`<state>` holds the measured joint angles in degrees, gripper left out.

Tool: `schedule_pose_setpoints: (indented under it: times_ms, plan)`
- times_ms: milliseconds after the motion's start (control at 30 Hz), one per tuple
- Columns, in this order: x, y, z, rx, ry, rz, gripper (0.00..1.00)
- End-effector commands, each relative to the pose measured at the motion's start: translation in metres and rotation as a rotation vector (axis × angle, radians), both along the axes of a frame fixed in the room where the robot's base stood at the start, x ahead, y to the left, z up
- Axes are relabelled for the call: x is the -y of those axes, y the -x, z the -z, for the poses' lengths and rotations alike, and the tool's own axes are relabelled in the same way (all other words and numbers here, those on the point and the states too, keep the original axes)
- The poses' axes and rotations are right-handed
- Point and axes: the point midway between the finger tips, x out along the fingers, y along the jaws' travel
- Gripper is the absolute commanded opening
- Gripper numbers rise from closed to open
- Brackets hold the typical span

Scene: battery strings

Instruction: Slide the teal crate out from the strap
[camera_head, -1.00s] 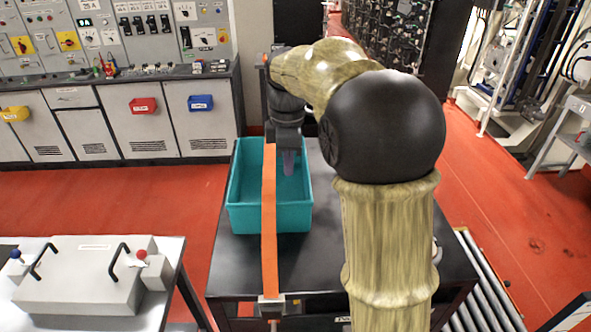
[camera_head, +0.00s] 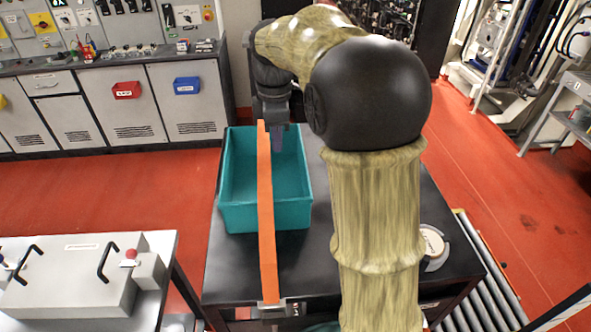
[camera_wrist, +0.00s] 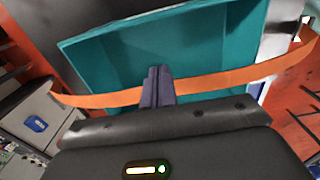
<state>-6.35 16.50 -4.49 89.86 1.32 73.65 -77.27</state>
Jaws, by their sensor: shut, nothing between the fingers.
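The teal crate (camera_head: 235,215) sits open and upright on a black table (camera_head: 235,275); no contents show in it. The orange strap (camera_head: 267,220) runs lengthwise over the crate, down to a metal buckle (camera_head: 282,308) at the table's near edge. My gripper (camera_head: 277,146) is shut and empty at the crate's far end, just right of the strap. In the wrist view the closed fingers (camera_wrist: 157,75) stand in front of the crate (camera_wrist: 110,60), and the strap (camera_wrist: 215,82) passes by them. I cannot tell whether they touch the strap.
A grey box with black handles (camera_head: 80,275) stands on a bench at left. A round white object (camera_head: 432,243) lies on the table right of my arm, with a roller conveyor (camera_head: 490,275) beyond. Control cabinets (camera_head: 185,110) line the back. Red floor lies open between.

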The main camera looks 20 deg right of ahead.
Motion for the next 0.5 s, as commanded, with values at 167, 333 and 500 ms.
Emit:
schedule_pose_setpoints:
  times_ms: [167,333,500]
  plan:
    - [0.0,0.0,0.013,-0.003,0.0,0.0,0.0]
    - [0.0,0.001,0.039,-0.006,0.001,-0.001,0.0]
    - [0.0,0.001,0.069,-0.006,0.0,0.0,0.0]
